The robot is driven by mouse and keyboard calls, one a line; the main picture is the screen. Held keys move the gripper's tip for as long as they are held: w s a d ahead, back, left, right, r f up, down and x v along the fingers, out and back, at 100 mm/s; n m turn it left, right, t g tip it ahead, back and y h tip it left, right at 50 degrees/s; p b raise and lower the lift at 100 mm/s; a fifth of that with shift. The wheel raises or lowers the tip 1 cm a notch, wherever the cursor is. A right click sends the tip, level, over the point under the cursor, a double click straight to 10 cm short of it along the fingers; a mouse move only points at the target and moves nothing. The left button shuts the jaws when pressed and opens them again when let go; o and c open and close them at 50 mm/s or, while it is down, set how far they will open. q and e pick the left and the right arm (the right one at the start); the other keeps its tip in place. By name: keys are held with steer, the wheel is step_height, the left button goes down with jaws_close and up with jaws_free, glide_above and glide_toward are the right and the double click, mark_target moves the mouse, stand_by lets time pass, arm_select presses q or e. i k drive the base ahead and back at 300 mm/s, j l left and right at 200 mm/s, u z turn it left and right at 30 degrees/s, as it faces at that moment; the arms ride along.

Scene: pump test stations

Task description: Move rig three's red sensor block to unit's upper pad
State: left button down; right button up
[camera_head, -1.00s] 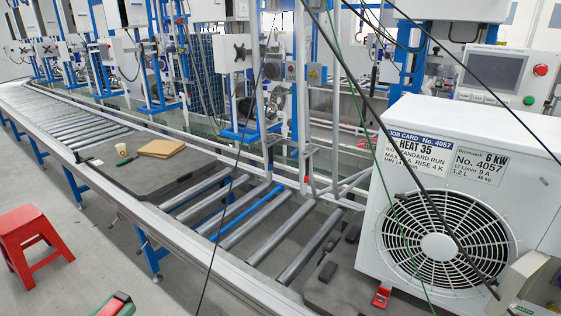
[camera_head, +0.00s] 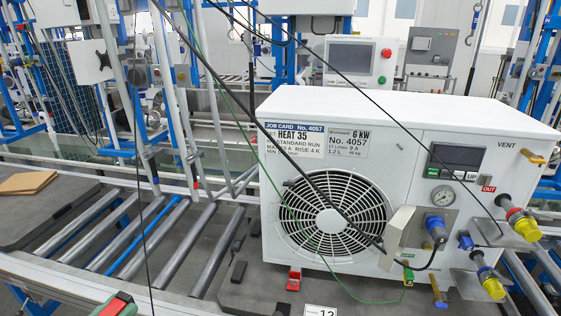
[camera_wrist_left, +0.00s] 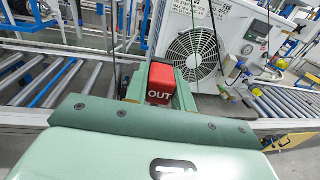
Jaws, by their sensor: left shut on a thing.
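My left gripper (camera_head: 117,304) shows at the bottom left edge of the head view, partly cut off. In the left wrist view its green jaws (camera_wrist_left: 160,88) are shut on a red sensor block (camera_wrist_left: 161,82) marked OUT. The white unit (camera_head: 400,125) stands right of my gripper, apart from it. On its front are a dark display, a gauge (camera_head: 443,195) and a red OUT label (camera_head: 488,189). An upper pipe with a red and yellow fitting (camera_head: 520,222) sticks out at its right, above a lower pipe (camera_head: 486,275). My right gripper is out of view.
The unit rests on a dark pallet (camera_head: 245,292) on the roller conveyor (camera_head: 150,240). Black and green cables hang across the unit's front. A card marked 12 (camera_head: 321,312) is at the bottom edge. A brown board (camera_head: 27,183) lies at the left.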

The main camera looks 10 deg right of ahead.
mark_target(485, 179)
steer(key=z, duration=0.55)
steer(key=i+l, duration=0.1)
steer(key=l, duration=0.5)
steer(key=i+l, duration=0.1)
steer(key=l, duration=1.05)
steer(key=i+l, duration=0.15)
steer(key=l, duration=0.45)
steer(key=i+l, duration=0.1)
steer(key=l, duration=0.45)
steer(key=i+l, duration=0.1)
steer(key=l, duration=0.5)
steer(key=i+l, duration=0.1)
steer(key=l, duration=0.45)
